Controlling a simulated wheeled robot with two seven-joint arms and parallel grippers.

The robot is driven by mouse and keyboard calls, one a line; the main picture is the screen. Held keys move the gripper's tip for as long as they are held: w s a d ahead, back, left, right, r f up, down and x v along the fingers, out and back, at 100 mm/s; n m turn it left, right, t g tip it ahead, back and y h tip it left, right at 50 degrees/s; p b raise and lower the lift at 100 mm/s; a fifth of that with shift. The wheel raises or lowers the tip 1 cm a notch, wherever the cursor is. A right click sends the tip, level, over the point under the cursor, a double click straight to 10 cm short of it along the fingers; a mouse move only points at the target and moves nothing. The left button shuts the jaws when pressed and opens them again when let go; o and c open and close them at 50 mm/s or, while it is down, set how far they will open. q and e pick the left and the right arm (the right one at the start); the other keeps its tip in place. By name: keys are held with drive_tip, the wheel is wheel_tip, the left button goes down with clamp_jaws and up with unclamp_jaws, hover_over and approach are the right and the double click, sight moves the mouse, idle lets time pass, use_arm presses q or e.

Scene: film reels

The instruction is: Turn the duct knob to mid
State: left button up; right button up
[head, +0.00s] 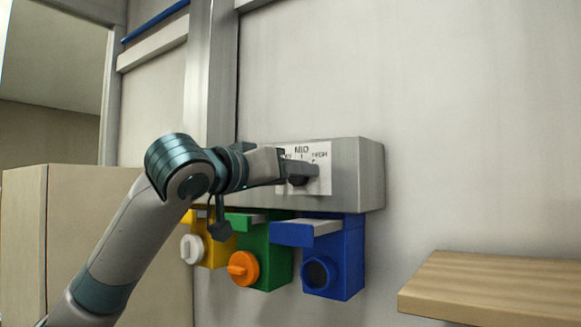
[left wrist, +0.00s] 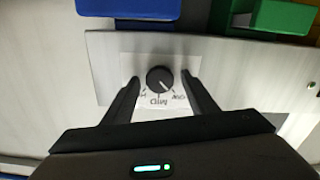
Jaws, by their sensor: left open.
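The black duct knob (left wrist: 160,79) sits on a white label (left wrist: 143,66) fixed to a grey metal box. The label reads MID between two other marks and shows upside down in the left wrist view. My left gripper (left wrist: 161,77) is open, with one finger on each side of the knob and a visible gap to it on both sides. In the head view my left gripper (head: 301,171) is at the label and covers part of it; the knob (head: 297,180) shows just below the fingers. I cannot tell exactly where the knob points. My right gripper is not in view.
Below the metal box (head: 370,175) hang a yellow unit (head: 217,255), a green unit (head: 278,262) with an orange knob, and a blue unit (head: 348,262). A wooden shelf (head: 490,285) stands at the lower right. The wall right of the box is bare.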

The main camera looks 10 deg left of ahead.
use_arm(q)
drive_tip(key=c, duration=1.1)
drive_tip(key=shift+o, duration=0.2)
